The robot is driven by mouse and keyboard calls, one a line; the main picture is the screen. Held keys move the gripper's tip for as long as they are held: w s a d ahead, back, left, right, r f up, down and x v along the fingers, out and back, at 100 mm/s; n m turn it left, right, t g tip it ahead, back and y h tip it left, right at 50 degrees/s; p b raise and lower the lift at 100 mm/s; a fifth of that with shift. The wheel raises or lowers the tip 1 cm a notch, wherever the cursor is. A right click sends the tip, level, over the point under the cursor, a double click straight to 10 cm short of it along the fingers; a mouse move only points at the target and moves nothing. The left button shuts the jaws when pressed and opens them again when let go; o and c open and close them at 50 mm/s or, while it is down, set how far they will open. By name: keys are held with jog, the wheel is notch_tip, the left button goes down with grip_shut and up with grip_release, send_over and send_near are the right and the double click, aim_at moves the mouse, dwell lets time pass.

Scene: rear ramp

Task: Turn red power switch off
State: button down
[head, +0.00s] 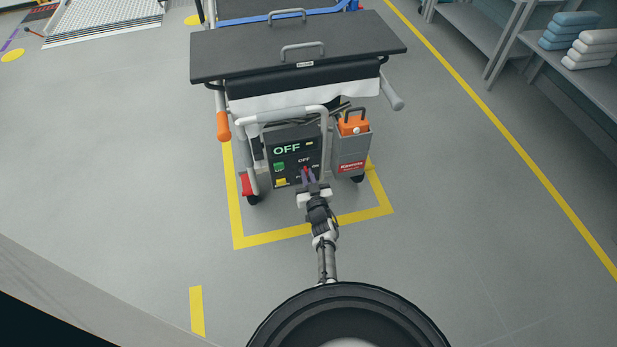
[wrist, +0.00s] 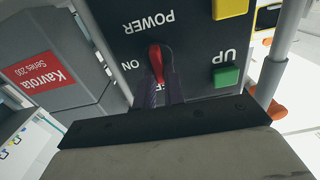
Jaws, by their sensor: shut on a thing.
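The red power switch (head: 305,169) is a small lever on the dark control panel (head: 284,167) at the stretcher's end. A large green OFF shows on that panel's display (head: 287,149). In the upside-down wrist view, the red switch (wrist: 156,62) sits between the POWER and ON labels, with its lever running toward the OFF label, which my fingers partly cover. My gripper (head: 309,177) reaches the panel from the front. Its purple fingers (wrist: 161,88) are shut on the lever's lower end in the wrist view.
A green UP button (wrist: 226,76) and a yellow button (wrist: 229,8) lie beside the switch. A grey bin (head: 350,148) holding an orange container (head: 352,124) stands to the right. White frame tubes (head: 247,150) flank the panel. The floor in front is clear.

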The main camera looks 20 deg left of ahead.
jog(key=shift+n, duration=0.3)
jog(key=shift+s, duration=0.1)
jog(key=c, duration=1.5)
grip_release()
jog(key=p+v, duration=0.9)
jog(key=v, duration=0.4)
jog(key=shift+s+d+p, duration=0.25)
jog(key=shift+s+p, duration=0.05)
